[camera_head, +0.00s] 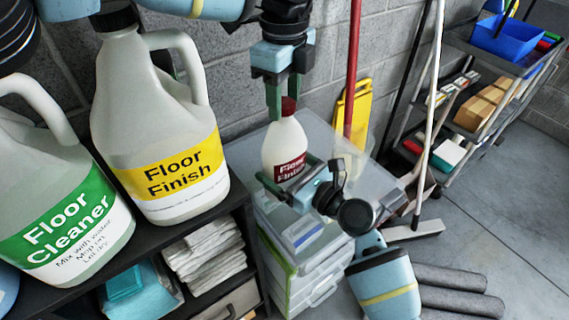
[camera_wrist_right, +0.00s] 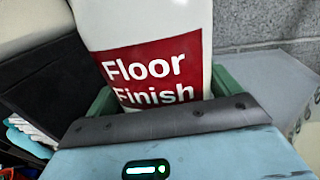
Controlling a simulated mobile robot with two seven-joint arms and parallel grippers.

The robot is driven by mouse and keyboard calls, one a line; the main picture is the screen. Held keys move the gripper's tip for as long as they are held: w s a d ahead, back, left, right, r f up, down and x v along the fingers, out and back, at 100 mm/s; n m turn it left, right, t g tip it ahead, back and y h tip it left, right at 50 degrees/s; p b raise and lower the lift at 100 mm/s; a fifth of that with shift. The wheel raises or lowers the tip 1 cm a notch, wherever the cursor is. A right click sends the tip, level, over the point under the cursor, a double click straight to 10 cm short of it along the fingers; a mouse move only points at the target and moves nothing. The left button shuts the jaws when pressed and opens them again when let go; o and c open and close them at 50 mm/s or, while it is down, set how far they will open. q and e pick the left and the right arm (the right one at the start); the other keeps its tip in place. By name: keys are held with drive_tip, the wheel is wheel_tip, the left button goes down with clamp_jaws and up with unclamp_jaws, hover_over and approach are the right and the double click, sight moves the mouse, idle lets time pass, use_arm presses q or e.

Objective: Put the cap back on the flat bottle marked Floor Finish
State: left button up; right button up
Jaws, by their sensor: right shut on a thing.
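The flat bottle (camera_head: 284,145) is small and white, with a red label marked Floor Finish. It stands about upright over the clear lid of a drawer unit. My right gripper (camera_head: 290,181) is shut on its lower part, and the label also fills the right wrist view (camera_wrist_right: 155,75). The red cap (camera_head: 289,106) is at the top of the bottle's neck. My left gripper (camera_head: 284,98) points down from above, its green fingers on either side of the cap. I cannot tell whether the fingers press on the cap, or whether the cap is seated.
Two big jugs, Floor Finish (camera_head: 150,120) in yellow and Floor Cleaner (camera_head: 55,190) in green, stand on the dark shelf at left. The clear-lidded drawer unit (camera_head: 300,270) is below the bottle. A red pole (camera_head: 352,70) and yellow sign (camera_head: 345,110) stand behind.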

use_arm(q)
drive_tip(key=shift+o, duration=0.7)
drive_tip(key=shift+r, duration=2.3)
drive_tip(key=shift+c, duration=0.4)
drive_tip(key=shift+r+m, duration=1.7)
drive_tip(key=shift+m, duration=0.6)
drive_tip(key=shift+f, duration=0.1)
drive_tip(key=shift+f, duration=3.9)
